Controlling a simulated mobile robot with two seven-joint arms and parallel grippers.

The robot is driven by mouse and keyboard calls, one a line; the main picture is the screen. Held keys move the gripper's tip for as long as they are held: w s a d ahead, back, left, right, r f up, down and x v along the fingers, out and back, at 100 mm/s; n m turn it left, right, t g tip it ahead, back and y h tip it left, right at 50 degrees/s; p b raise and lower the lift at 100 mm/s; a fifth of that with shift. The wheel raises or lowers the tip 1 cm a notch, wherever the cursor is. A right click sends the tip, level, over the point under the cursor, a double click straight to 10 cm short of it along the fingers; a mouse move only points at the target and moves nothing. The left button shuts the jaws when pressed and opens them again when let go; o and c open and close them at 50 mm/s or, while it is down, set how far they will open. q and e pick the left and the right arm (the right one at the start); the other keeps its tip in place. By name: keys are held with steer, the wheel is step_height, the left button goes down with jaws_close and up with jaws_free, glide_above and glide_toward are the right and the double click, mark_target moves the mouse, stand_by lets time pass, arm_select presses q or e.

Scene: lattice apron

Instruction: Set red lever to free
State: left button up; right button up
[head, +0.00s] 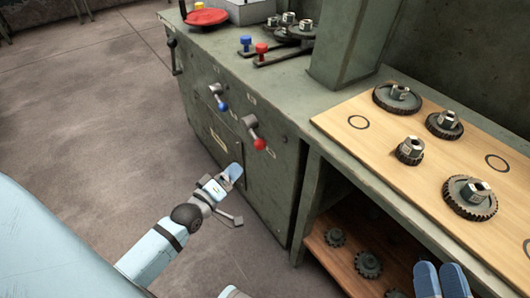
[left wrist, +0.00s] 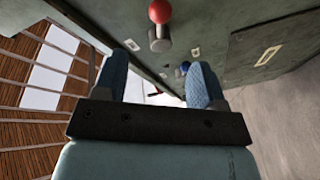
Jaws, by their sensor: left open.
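The red lever (head: 259,143) is on the green cabinet's front, its red knob hanging down and slightly right of its grey pivot. Small plates sit near it; their text is unreadable. In the left wrist view, the red lever (left wrist: 160,14) is at the top, beyond the fingers. My left gripper (head: 237,196) is open and empty, below and left of the red knob, apart from it. Its blue fingers (left wrist: 158,85) stand wide apart in the left wrist view. My right gripper (head: 441,281) shows only as two blue fingers at the bottom right; its opening is unclear.
A blue-knobbed lever (head: 222,106) is on the same front, left of the red one. A black handle (head: 173,54) is further left. The wooden board (head: 385,136) with gears lies on the right bench, above a shelf (head: 318,247) with gears. The floor at left is clear.

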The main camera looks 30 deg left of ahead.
mark_target(256, 147)
arm_select(q)
steer(key=w+b, duration=0.2)
steer(key=w, duration=0.5)
steer(key=w+b, duration=0.2)
steer(key=w, duration=0.4)
steer(key=shift+w+d, duration=0.2)
steer(key=shift+w, duration=0.15)
arm_select(e)
step_height(256, 147, down, 6)
steer(key=g, duration=0.2)
steer(key=shift+a+f+n, duration=0.2)
steer(key=shift+a+n, duration=0.05)
steer(key=shift+n, duration=0.05)
arm_select(q)
jaws_close()
steer(key=shift+r, duration=0.1)
arm_select(e)
steer(key=shift+r, duration=0.1)
